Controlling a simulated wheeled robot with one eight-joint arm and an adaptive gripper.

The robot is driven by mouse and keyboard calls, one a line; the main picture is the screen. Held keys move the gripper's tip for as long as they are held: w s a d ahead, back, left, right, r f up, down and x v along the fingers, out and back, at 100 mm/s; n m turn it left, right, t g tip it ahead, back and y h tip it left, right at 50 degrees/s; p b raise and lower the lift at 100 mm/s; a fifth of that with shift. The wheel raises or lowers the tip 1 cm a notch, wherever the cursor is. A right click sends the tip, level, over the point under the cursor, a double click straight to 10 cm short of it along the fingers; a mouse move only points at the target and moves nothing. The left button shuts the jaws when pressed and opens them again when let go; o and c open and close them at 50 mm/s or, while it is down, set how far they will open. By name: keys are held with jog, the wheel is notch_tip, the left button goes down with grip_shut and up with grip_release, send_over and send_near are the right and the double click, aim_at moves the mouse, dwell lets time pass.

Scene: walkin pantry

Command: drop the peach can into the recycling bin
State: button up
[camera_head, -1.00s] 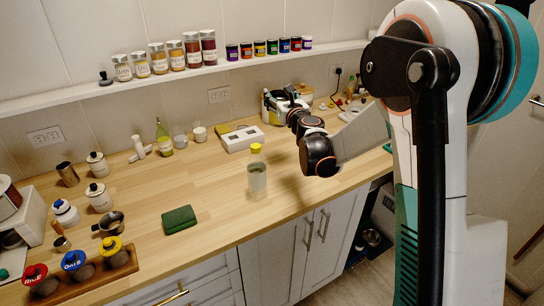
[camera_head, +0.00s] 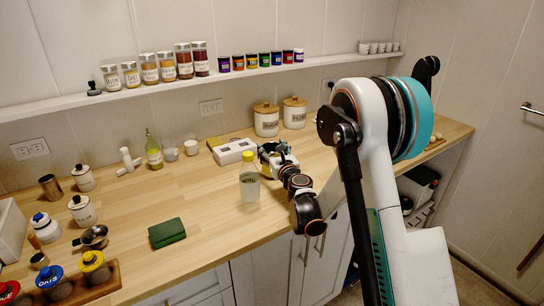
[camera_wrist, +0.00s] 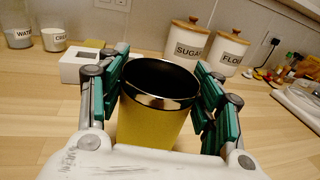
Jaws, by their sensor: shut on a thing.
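My gripper (camera_wrist: 160,78) is shut on a yellow can with a shiny metal rim, taken to be the peach can (camera_wrist: 152,122). The can is upright between the green finger pads, its top open and its inside dark; no label can be read. In the head view my gripper (camera_head: 275,152) is over the counter, just behind and right of a clear bottle with a yellow cap; the can cannot be made out there. I cannot identify a recycling bin in either view.
The wooden counter (camera_head: 205,215) has a clear bottle (camera_head: 249,182), a green block (camera_head: 167,232), and a white box (camera_head: 234,151). Sugar (camera_head: 266,120) and flour (camera_head: 294,113) canisters stand behind my gripper. Dark items (camera_head: 418,185) sit under the counter's right end.

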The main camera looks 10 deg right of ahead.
jog(key=shift+f, duration=0.6)
jog(key=shift+f, duration=0.15)
jog(key=o, duration=1.1)
jog(key=shift+c, duration=0.2)
